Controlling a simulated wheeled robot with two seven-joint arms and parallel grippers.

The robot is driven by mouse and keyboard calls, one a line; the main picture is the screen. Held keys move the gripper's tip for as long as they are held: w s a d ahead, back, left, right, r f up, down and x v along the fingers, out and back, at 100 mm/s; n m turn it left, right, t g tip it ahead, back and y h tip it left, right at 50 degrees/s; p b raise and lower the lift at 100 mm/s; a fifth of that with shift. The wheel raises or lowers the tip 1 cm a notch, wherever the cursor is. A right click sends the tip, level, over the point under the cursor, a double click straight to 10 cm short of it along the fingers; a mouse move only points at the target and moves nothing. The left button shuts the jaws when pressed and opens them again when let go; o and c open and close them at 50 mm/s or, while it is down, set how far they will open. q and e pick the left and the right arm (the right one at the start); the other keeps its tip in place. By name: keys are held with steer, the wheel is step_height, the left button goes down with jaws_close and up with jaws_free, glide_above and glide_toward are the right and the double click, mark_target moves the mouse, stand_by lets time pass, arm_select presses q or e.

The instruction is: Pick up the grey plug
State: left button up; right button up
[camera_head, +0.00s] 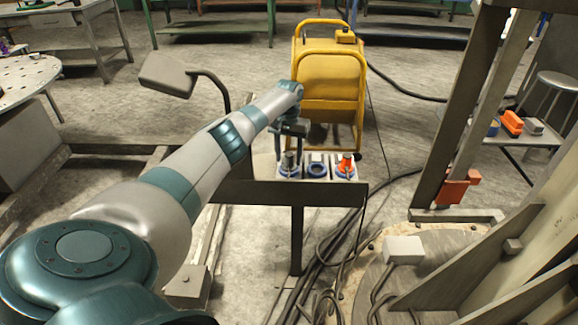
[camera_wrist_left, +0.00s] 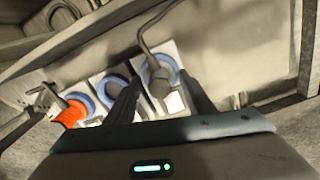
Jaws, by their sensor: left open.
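The grey plug (camera_head: 289,161) stands in the left blue-ringed socket of a panel on a stand. In the left wrist view the grey plug (camera_wrist_left: 159,88) shows in the socket at the right of the row, with a grey cable rising from it. My left gripper (camera_head: 291,146) is at the plug, open, with its fingers pointing down. In the left wrist view the gripper's (camera_wrist_left: 160,80) two dark fingers lie on either side of the plug, with no visible grip on it. My right gripper is not in view.
The middle socket (camera_head: 317,170) is empty. An orange plug (camera_head: 346,164) sits in the right socket. A yellow wheeled frame (camera_head: 330,85) stands behind the panel. Dark cables (camera_head: 325,250) lie on the floor. A steel column structure (camera_head: 480,100) stands to the right.

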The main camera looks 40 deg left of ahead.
mark_target(289, 154)
arm_select(q)
steer(key=c, duration=1.2)
jaws_close()
steer(key=shift+r, duration=0.15)
step_height(289, 154, up, 9)
steer(key=shift+f, duration=0.15)
steer(key=shift+r, duration=0.5)
